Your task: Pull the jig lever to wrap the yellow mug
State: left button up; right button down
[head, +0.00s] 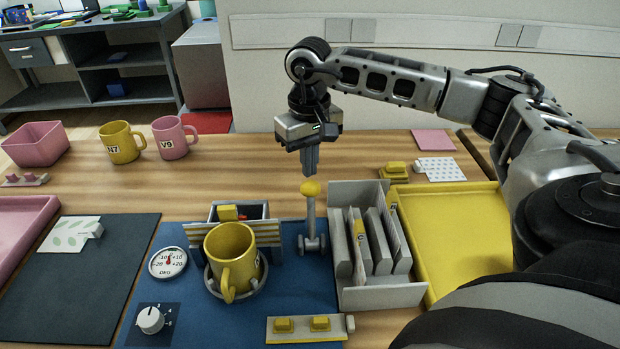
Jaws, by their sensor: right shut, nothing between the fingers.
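The yellow mug (231,256) stands upright in the round holder of the jig (262,287), its handle toward the front. Striped flaps stand on both sides behind it. The jig lever (311,212) is a grey upright rod with a yellow knob, just right of the mug. My right gripper (311,172) points down above the knob, with its fingers shut and empty. A small gap seems to show between the fingertips and the knob. My left gripper is not in view.
A grey rack (385,295) with upright plates stands close right of the lever, beside a yellow tray (446,228). A dial (168,262) and a knob (150,319) are at left on the blue mat. Another yellow mug (121,146) and a pink mug (172,140) stand farther back.

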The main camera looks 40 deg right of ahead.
jog(key=shift+f, duration=0.1)
jog(key=shift+f+b, duration=1.1)
jog(key=shift+f, duration=0.25)
